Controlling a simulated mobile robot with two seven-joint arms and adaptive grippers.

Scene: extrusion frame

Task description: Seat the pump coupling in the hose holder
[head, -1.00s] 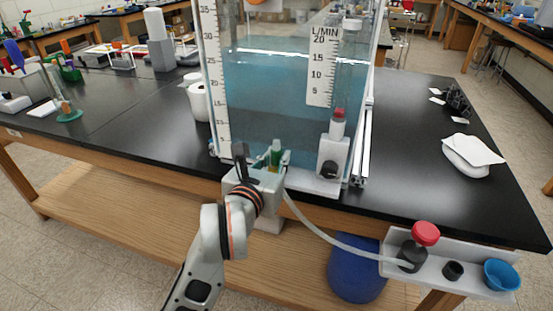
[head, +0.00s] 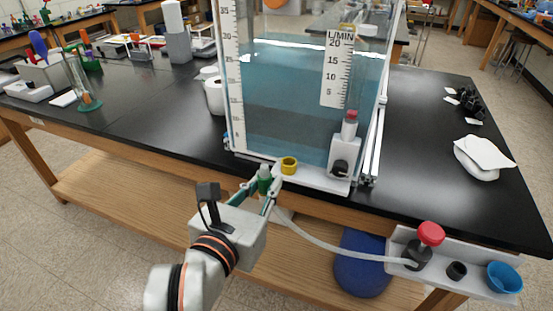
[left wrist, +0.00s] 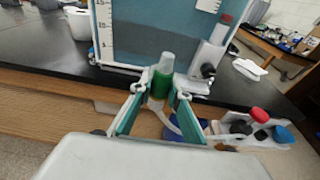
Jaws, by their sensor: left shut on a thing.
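My left gripper (head: 262,188) is shut on a green coupling with a pale, clear-looking tip (head: 264,181). The coupling also shows upright between the fingers in the left wrist view (left wrist: 161,80). It is held in front of the table edge, apart from the yellow ring (head: 289,165) at the tank's foot. A pale hose (head: 330,246) runs from near the coupling to a dark fitting under a red knob (head: 431,234). That fitting stands on a light grey bracket (head: 398,243) at the table's front edge, beside a black round socket (head: 457,271). Which part is the hose holder is unclear. My right gripper is not in view.
A tank of blue water (head: 290,100) with scales stands on the black table (head: 430,150). A blue funnel (head: 504,277) is at the bracket's right end. A blue drum (head: 362,270) is below. A white cloth-like item (head: 483,157) lies at the right.

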